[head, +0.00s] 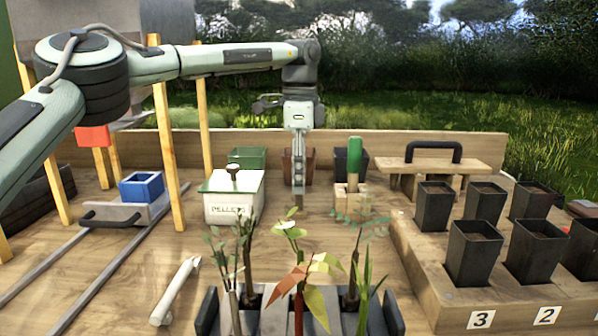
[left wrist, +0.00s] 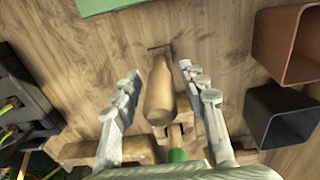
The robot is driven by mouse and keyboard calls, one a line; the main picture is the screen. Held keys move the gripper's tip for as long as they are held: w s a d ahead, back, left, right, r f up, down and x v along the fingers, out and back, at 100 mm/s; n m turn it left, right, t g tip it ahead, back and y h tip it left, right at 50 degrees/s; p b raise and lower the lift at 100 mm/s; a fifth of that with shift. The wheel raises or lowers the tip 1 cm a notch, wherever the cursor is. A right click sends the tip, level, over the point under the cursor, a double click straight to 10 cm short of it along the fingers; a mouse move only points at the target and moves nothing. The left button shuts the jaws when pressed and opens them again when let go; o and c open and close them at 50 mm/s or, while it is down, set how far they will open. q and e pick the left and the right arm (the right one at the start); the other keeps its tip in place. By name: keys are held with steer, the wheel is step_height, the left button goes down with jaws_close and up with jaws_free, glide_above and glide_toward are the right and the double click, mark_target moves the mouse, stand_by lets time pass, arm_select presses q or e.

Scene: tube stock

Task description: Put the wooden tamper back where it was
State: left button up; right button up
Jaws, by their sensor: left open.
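The wooden tamper (left wrist: 159,95) is a pale brown, bottle-shaped piece in the left wrist view. It shows between the two fingers of my left gripper (left wrist: 160,80), with bare wood seen on both sides of it. My left gripper (head: 298,192) is open and points straight down in the head view, low over the bench between the white pellet box and the wooden block. I cannot make out the tamper in the head view. A small wooden block (head: 347,200) with a green-handled tool (head: 355,158) stands just right of the gripper. My right gripper is out of view.
The white pellet box (head: 232,205) is left of the gripper. A green pot (head: 248,158), a brown pot (head: 289,166) and a black pot (head: 340,165) stand behind. Seedlings (head: 300,275) stand in front. A white tube (head: 175,290) lies front left; a numbered pot stand (head: 440,300) is right.

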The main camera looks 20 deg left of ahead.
arm_select(q)
steer(key=shift+r, duration=0.15)
step_height(320, 180, up, 2)
steer(key=shift+r, duration=0.15)
step_height(320, 180, up, 6)
steer(key=shift+d+f, duration=0.1)
steer(key=shift+f, duration=0.05)
step_height(320, 180, up, 4)
steer(key=shift+f, duration=0.25)
steer(key=shift+r, duration=0.25)
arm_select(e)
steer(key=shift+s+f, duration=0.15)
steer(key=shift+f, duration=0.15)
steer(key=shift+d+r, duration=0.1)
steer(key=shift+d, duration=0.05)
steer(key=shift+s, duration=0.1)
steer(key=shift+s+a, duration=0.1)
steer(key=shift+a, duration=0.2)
